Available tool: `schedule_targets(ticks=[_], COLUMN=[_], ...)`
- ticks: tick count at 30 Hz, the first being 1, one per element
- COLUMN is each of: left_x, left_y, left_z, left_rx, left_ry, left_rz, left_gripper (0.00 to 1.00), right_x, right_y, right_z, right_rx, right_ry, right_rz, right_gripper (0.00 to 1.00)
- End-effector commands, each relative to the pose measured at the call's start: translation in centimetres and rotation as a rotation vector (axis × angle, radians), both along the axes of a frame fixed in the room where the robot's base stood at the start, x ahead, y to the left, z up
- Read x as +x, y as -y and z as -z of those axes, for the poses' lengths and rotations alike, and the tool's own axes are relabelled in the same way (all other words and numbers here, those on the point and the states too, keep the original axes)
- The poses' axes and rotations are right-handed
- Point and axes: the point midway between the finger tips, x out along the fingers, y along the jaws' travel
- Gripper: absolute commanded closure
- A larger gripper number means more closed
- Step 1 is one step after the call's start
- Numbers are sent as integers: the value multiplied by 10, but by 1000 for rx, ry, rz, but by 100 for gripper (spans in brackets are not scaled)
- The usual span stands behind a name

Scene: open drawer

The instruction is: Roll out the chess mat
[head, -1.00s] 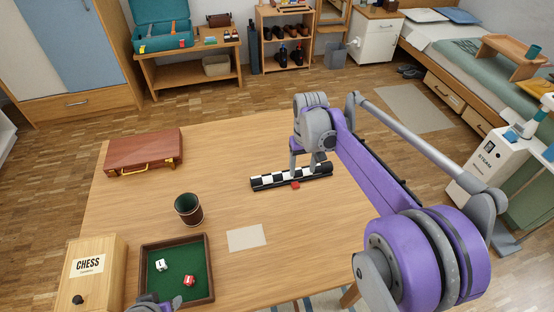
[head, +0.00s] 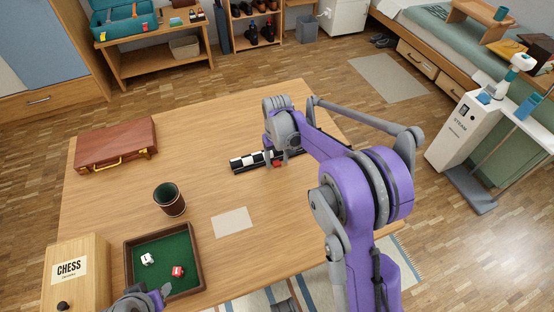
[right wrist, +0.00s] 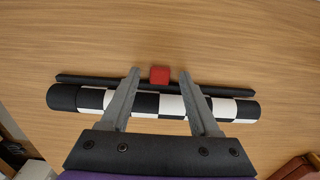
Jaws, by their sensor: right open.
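The chess mat (head: 243,164) is a rolled-up black-and-white checkered tube on the wooden table, its right part hidden behind my right arm in the head view. In the right wrist view the roll (right wrist: 145,104) lies across the picture, with a dark edge strip and a red tab (right wrist: 159,75) along its far side. My right gripper (head: 277,157) is over the roll. Its open fingers (right wrist: 160,73) reach across the roll on either side of the red tab; whether they touch anything is unclear. My left gripper (head: 156,294) is at the bottom left, by the dice tray, partly cut off.
The dice tray (head: 129,262), dice cup (head: 169,200), chess box (head: 74,250) and brown case (head: 116,143) stand on the table's left side. A paper sheet (head: 232,222) lies in front of the roll. The table around the roll is otherwise mostly clear.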

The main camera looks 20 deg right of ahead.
Motion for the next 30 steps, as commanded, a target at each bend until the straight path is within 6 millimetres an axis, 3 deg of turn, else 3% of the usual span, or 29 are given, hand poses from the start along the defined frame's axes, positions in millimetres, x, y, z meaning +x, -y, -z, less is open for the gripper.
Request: schedule_targets(ticks=[8,19,30], left_x=[0,0,0], left_y=[0,0,0], left_z=[0,0,0], left_rx=[0,0,0], left_ry=[0,0,0], left_rz=[0,0,0], left_gripper=[50,50,50], right_x=[0,0,0], right_y=[0,0,0], right_z=[2,1,1], right_rx=[0,0,0], right_ry=[0,0,0], right_rz=[0,0,0], right_gripper=[38,100,100])
